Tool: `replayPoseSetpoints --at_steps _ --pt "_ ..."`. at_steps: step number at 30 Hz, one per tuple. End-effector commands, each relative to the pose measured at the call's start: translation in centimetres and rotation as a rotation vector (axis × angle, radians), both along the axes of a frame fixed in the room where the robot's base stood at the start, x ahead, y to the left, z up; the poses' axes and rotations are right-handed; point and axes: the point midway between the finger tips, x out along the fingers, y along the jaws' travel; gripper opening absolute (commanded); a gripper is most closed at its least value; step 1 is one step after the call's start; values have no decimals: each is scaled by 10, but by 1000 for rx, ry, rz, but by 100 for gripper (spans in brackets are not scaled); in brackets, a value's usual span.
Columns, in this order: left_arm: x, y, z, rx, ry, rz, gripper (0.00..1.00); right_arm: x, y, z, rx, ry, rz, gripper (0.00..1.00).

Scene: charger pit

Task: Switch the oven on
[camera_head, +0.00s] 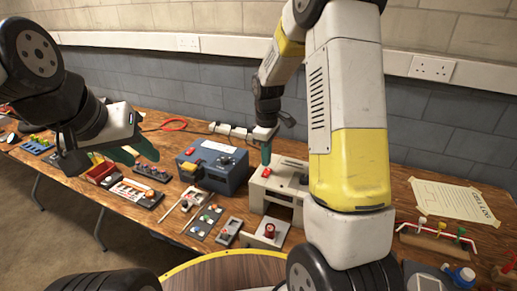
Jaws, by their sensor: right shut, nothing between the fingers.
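A beige box-shaped unit (258,184) that looks like the oven stands on the wooden bench, with a dark opening in its front. A red switch (266,172) sits on its top near the left edge; its on or off position is too small to tell. My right gripper (266,157) points down just above the red switch, shut and empty. I cannot tell whether its tips touch the switch. My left gripper (134,152) hangs over the left part of the bench, its green fingers apart and empty. My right arm hides the unit's right side.
A blue box (212,166) with a knob and yellow handle stands left of the beige unit. A red knob (269,231) on a plate is in front. Small panels lie left; a paper sheet (452,204) and a rack (437,240) lie right.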

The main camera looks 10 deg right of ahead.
Motion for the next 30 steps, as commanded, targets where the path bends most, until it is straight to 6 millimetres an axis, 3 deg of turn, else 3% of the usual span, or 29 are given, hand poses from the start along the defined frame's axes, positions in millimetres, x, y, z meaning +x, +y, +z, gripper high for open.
replayPoseSetpoints --at_steps 5,18,30 --pt "0 0 0 0 0 0 36 1 0 8 1 -3 0 0" --pt "0 0 0 0 0 0 36 0 0 73 0 -1 0 0" --pt "0 0 0 0 0 0 36 0 0 78 0 0 0 0"
